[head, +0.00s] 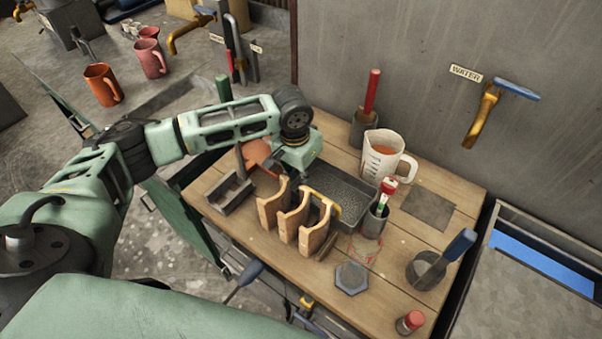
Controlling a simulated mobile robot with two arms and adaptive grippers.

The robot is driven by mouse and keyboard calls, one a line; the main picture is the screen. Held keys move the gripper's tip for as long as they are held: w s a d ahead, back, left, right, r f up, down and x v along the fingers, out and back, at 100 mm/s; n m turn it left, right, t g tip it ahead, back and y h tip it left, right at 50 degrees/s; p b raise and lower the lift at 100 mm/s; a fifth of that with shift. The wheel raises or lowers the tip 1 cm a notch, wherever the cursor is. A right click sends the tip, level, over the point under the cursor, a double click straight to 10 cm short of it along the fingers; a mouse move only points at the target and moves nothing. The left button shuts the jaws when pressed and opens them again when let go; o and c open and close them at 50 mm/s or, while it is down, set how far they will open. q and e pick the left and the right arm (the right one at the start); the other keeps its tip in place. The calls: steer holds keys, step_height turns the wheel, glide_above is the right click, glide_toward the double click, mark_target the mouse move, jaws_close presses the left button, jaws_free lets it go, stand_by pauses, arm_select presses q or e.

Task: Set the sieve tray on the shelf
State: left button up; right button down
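A dark, speckled rectangular tray (345,188), which looks like the sieve tray, lies on the wooden table behind the curved wooden pieces. My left gripper (301,158) reaches in from the left and points down over the tray's left end. Its fingertips are hidden behind its own body, so I cannot tell whether it is open or touching the tray. No shelf can be clearly made out. My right gripper is not in view.
Curved wooden pieces (289,216) stand in front of the tray. A small metal box (231,192) is to their left. A measuring jug (384,157), a cup with tools (374,221) and a dark hexagonal block (352,278) stand nearby. A wall tap (484,112) is behind.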

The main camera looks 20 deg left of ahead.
arm_select(q)
steer(key=o, duration=0.5)
